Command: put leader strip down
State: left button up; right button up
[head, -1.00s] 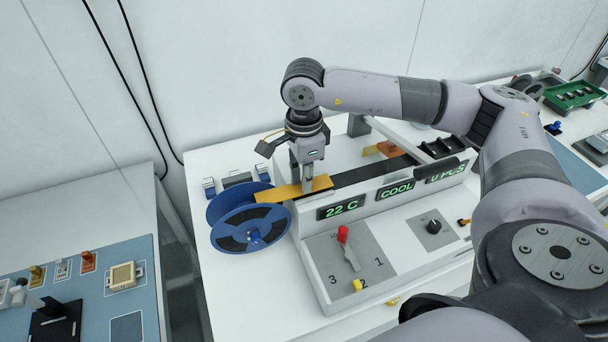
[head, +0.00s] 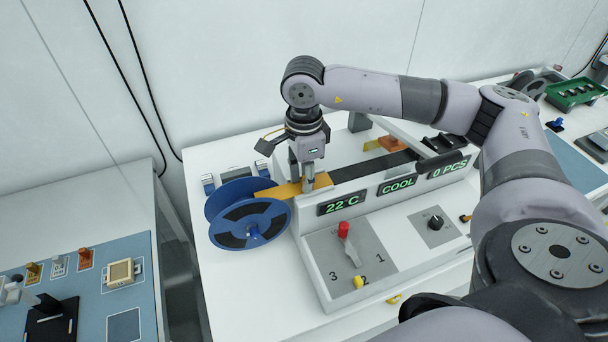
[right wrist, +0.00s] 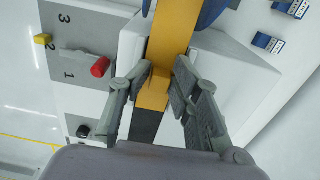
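The yellow leader strip (head: 275,193) lies along the channel of the white machine, its left end at the blue reel (head: 265,222) and its right end at the dark track (head: 372,167). In the right wrist view the strip (right wrist: 171,35) runs flat between my fingers, with a small raised yellow tab (right wrist: 160,80). My right gripper (head: 303,187) points down over the strip. In the wrist view its fingers (right wrist: 163,72) stand on either side of the tab, seemingly spread a little; contact is hard to tell. My left gripper is not in view.
The machine front carries lit displays (head: 397,187), a red-tipped lever (head: 343,229) and a black knob (head: 436,222). A blue mat (head: 75,265) with small parts is at left. A green tray (head: 574,92) stands at far right.

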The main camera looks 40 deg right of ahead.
dwell(0.4)
jog(key=shift+r+p, duration=0.45)
jog(key=shift+p, duration=0.05)
jog(key=shift+w+r+p, duration=0.1)
jog(key=shift+r+p, duration=0.3)
jog(key=shift+p, duration=0.1)
jog(key=shift+w+r+b, duration=0.1)
jog(key=shift+r+b, duration=0.4)
jog(key=shift+b, duration=0.4)
notch_tip(320, 180, up, 11)
jog(key=b, duration=0.2)
jog(key=shift+f+b, duration=0.2)
jog(key=shift+b, duration=0.15)
jog(key=shift+f, duration=0.1)
